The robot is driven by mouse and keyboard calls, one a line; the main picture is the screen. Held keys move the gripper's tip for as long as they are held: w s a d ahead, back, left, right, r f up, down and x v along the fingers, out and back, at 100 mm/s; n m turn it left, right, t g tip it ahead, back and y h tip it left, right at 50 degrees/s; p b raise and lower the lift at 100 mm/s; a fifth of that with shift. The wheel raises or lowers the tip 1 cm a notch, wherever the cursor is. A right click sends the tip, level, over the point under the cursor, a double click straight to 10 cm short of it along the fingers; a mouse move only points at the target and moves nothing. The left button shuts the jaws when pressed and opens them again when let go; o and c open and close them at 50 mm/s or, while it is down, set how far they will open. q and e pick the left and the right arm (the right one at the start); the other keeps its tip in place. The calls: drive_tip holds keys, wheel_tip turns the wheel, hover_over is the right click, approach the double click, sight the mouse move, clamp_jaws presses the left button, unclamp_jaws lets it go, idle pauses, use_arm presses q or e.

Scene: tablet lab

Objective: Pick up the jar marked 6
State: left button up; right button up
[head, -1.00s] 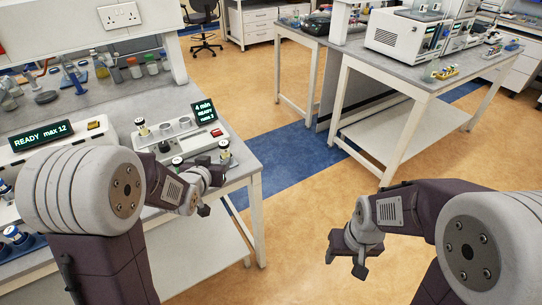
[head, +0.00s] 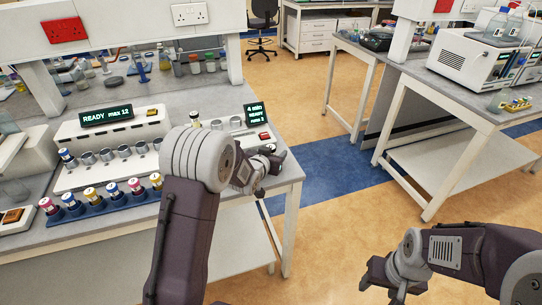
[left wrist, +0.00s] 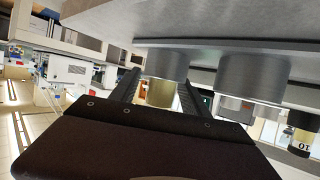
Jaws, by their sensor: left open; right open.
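In the head view, several jars with coloured caps stand in a blue rack (head: 97,208) on the left bench. Another jar (head: 67,158) stands in the long machine, and one (head: 195,118) shows at the small machine behind my left arm. I cannot read a 6 on any jar. My left gripper (head: 274,163) is open at the small machine's front right. In the left wrist view, a grey and yellowish cylinder (left wrist: 161,92) shows between its open fingers (left wrist: 157,88); I cannot tell contact. A jar with an upside-down label (left wrist: 302,146), perhaps 10, is at right. My right gripper (head: 384,280) is open and empty over the floor.
The long machine (head: 108,130) reads READY, max 12, and has several empty sockets. The small machine's display (head: 257,113) reads 4 min, READY. A second bench (head: 455,100) with equipment stands at the right. Floor between the benches is clear.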

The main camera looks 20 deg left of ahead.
use_arm(q)
drive_tip(key=c, duration=0.4)
clamp_jaws()
wheel_tip(320, 180, up, 28)
drive_tip(key=p, duration=1.2)
drive_tip(key=shift+r, duration=0.1)
